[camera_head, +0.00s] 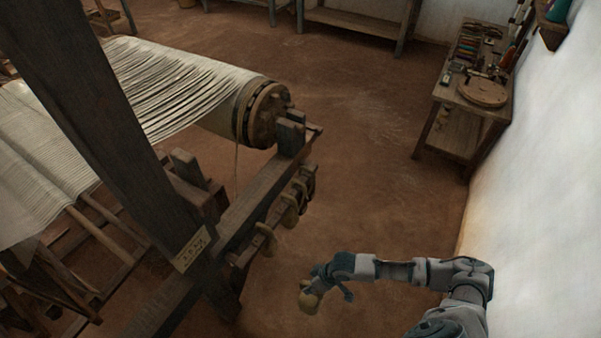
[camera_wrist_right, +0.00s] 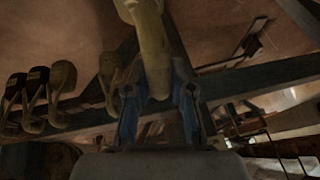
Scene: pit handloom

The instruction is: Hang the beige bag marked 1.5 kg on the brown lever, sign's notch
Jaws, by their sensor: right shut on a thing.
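My right gripper (camera_head: 318,284) is shut on a beige bag (camera_head: 309,300), out over the open floor to the right of the loom. In the right wrist view the bag (camera_wrist_right: 152,50) stands between the two blue-grey fingers (camera_wrist_right: 160,105). Its mark cannot be read. A small tan sign (camera_head: 193,250) is fixed at the dark upright post. A brown wooden bar (camera_head: 262,200) runs along the loom's side near it. I cannot make out which part is the lever, nor its notch. The held bag is apart from the bar. My left gripper is out of view.
Several beige bags or weights (camera_head: 267,238) hang along the loom's side; dark-banded ones show at left in the wrist view (camera_wrist_right: 36,95). The dark post (camera_head: 120,130) blocks part of the loom. A tool table (camera_head: 455,135) stands by the white wall. Floor between is clear.

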